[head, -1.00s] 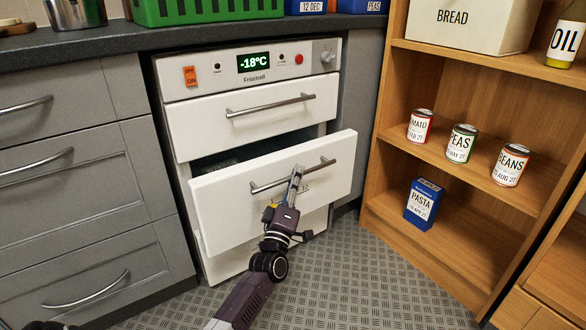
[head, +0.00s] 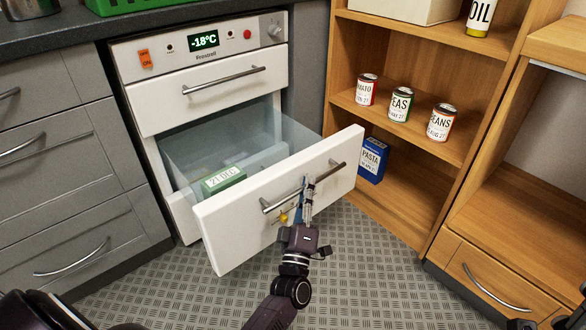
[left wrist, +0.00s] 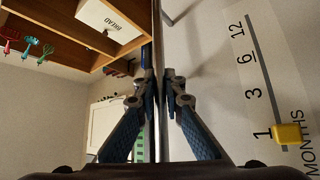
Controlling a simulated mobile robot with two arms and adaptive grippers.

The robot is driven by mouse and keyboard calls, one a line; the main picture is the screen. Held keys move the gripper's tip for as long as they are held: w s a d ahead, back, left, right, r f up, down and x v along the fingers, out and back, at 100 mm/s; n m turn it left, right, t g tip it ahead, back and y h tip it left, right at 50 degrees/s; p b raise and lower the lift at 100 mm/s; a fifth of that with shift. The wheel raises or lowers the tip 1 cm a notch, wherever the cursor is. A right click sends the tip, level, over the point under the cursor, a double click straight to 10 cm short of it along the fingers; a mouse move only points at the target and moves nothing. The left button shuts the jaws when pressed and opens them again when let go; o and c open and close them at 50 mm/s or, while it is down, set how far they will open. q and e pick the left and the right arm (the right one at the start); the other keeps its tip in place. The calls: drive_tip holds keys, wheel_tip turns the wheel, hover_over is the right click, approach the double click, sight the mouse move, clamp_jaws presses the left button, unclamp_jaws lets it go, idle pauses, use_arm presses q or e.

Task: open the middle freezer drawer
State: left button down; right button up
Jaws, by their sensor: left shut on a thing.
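The middle freezer drawer (head: 235,232) is white and stands pulled far out of the freezer (head: 200,95), with its clear-walled inside showing. Its metal bar handle (head: 333,168) runs across the front. My left gripper (head: 307,184) is shut on this handle, near its middle. In the left wrist view the fingers (left wrist: 163,80) close around the handle bar (left wrist: 157,40), with the drawer front (left wrist: 220,70) to the right. The upper drawer (head: 215,88) is shut. The lower drawer is mostly hidden behind the middle one. My right gripper does not show clearly.
A green box (head: 222,180) labelled 21 DEC lies in the drawer. A wooden shelf (head: 400,200) with several cans and a blue pasta box (head: 372,160) stands close right of the drawer. Grey cabinets (head: 70,190) stand left. The patterned floor (head: 370,255) in front is clear.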

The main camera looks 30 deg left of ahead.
use_arm(q)
drive_tip(key=d, duration=0.1)
drive_tip(key=s+d, duration=0.1)
drive_tip(key=d, duration=0.1)
drive_tip(key=shift+s+d+f+p, duration=0.15)
drive_tip(key=shift+s+f+p, duration=0.05)
drive_tip(key=shift+p, duration=0.1)
drive_tip(key=c, duration=2.3)
unclamp_jaws()
drive_tip(key=shift+d, duration=0.1)
drive_tip(key=shift+r, duration=0.1)
drive_tip(key=shift+s, duration=0.1)
drive_tip(key=v, duration=1.2)
